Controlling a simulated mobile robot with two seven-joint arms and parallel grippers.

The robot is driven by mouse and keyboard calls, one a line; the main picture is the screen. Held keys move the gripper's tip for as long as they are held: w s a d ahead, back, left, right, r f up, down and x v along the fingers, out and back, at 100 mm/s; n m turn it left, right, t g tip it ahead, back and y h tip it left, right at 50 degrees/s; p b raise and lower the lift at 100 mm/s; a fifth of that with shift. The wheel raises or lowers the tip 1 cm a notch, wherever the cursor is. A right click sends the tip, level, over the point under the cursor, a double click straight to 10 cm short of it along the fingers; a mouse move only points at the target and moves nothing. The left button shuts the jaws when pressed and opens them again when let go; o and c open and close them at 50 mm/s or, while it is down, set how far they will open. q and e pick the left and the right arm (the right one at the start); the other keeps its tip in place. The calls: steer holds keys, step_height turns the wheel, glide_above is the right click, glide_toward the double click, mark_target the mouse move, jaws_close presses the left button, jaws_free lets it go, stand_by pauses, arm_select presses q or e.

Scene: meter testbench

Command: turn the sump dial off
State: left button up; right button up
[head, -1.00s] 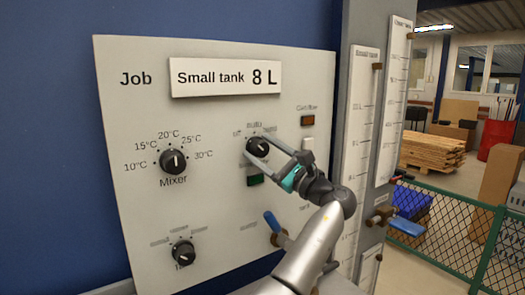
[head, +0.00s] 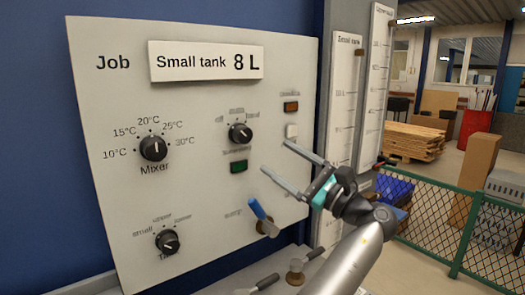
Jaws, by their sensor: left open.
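The dial (head: 240,133) with off, auto and hand-like labels around it is a black round knob on the grey panel's right half. The small label under it is too blurred to read; it looks like the sump dial. Its pale pointer mark seems to lean up and right, but the exact setting is hard to tell. My left gripper (head: 275,157) is open and empty, to the right of and a little below the dial, apart from it. Its two grey fingers point left toward the panel. My right gripper is not in view.
The panel (head: 100,130) also bears the mixer dial (head: 153,148), the tank dial (head: 167,241), a green button (head: 239,166), an orange lamp (head: 291,107), a white switch (head: 291,131) and a blue lever (head: 257,210). Gauge boards (head: 342,130) stand right. A green fence (head: 440,220) is further right.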

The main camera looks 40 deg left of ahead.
arm_select(q)
steer(key=v, duration=0.3)
steer(key=shift+d+f, duration=0.1)
steer(key=shift+d, duration=0.25)
